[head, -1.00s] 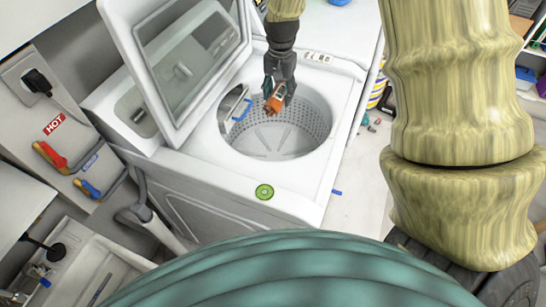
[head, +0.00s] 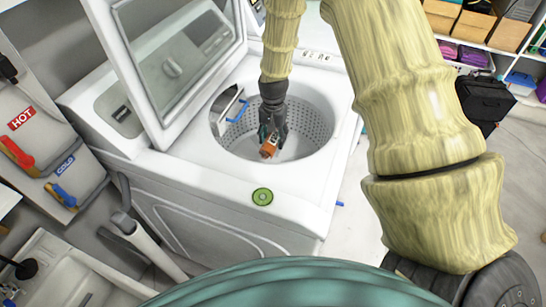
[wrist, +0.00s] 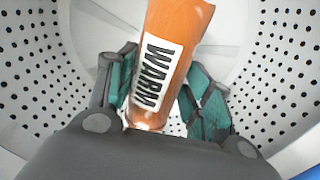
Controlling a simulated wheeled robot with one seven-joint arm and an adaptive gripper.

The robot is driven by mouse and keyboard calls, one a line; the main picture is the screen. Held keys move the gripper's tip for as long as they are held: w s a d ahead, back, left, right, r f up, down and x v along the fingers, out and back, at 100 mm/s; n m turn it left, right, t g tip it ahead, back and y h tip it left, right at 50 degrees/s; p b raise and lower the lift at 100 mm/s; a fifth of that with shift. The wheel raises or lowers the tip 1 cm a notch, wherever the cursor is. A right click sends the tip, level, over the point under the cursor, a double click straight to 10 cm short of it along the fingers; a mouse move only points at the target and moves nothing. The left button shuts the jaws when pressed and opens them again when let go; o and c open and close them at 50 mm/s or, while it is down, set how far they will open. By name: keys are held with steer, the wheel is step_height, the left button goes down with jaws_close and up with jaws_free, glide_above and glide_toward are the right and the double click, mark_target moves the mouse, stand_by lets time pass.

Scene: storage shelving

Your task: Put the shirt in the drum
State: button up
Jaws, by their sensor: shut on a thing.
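My gripper (head: 272,134) points down inside the open drum (head: 310,118) of a white top-loading washer (head: 180,175). It is shut on an orange item with a white "WARM" label (head: 268,150), which also shows between the fingers in the wrist view (wrist: 172,65). I cannot tell from its shape whether this is the shirt; no other shirt is visible. The item hangs below the drum's rim, and the wrist view shows perforated drum wall (wrist: 275,70) on both sides. Whether the item touches the drum floor is unclear.
The washer's lid (head: 160,120) stands open on the left. A green round item (head: 262,196) lies on the washer's front rim. A blue piece (head: 239,110) shows at the drum's left side. Hot (head: 18,152) and cold (head: 62,195) taps and a sink (head: 60,262) are at left.

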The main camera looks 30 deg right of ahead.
mark_target(273, 134)
step_height(273, 134, down, 4)
steer(key=shift+w+r, duration=0.1)
steer(key=shift+r, duration=0.1)
steer(key=shift+f+p, duration=0.7)
steer(key=shift+f, duration=1.55)
steer(key=shift+f, duration=0.65)
steer(key=o, duration=1)
steer(key=shift+o, duration=0.5)
steer(key=shift+r, duration=0.1)
steer(key=shift+r, duration=0.55)
steer(key=shift+r+b, duration=1.3)
steer(key=shift+r, duration=4.7)
